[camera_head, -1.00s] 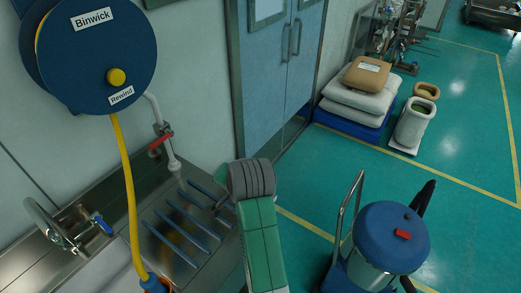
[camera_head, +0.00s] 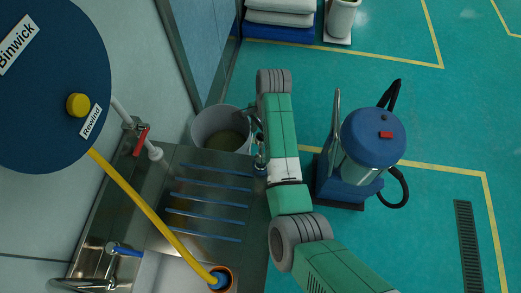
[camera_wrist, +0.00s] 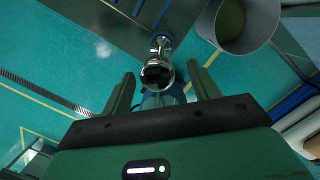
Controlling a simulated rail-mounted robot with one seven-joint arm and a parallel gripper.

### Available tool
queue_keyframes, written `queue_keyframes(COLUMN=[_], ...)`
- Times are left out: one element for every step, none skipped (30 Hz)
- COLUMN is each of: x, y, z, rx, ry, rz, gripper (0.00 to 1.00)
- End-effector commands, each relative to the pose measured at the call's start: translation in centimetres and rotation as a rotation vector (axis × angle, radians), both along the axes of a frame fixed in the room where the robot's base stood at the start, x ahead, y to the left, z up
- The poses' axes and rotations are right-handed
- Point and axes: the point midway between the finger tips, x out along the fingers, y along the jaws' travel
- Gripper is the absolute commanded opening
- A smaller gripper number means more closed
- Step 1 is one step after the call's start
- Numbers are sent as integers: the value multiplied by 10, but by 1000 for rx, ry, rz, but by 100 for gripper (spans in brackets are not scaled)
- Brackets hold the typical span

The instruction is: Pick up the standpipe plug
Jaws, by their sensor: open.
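A shiny chrome fitting (camera_wrist: 158,68) with a round, dark end facing the camera shows in the wrist view. It is probably the standpipe plug, but I cannot be sure. My gripper (camera_wrist: 162,88) is open, with one finger on each side of the fitting in the picture. I see no contact, and the depth gap is unclear. In the head view, a small chrome piece (camera_head: 260,155) shows at the counter's corner, partly hidden by my arm. The fingertips are not clear there.
A grey bucket (camera_head: 222,130) stands beyond the counter (camera_head: 190,165), close to my arm; it is also in the wrist view (camera_wrist: 238,25). A blue-topped vacuum (camera_head: 373,138) stands right of my arm. A yellow hose (camera_head: 150,215) crosses the sink area.

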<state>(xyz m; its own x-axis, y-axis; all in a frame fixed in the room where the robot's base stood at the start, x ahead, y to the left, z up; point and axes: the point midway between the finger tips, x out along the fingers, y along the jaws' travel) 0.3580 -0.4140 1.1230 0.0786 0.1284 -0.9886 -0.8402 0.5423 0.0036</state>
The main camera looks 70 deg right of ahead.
Motion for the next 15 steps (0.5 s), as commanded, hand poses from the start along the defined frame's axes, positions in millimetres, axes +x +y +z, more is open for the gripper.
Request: queue_keyframes(x=[0,0,-1,-1,-1,-2,-2,-1,0,0,0,0,0,0,0], y=[0,1,3,4,5,7,8,8,9,9,9,9,9,9,9], z=[-1,-4,-10,-15,-20,-28,-34,-39,-43,-46,-48,-50,-50,-51,-51], rx=[-1,0,2,2,2,1,1,1,1,-1,-1,-1,-2,-3,-3], ry=[-1,0,1,1,1,0,0,-1,-1,-1,-2,-2,-3,-2,-2], rz=[0,1,1,1,1,1,2,2,2,2,2,2,2,2,2], gripper=[61,61,61,61,61,61,61,61,61,61,61,61,61,61,61])
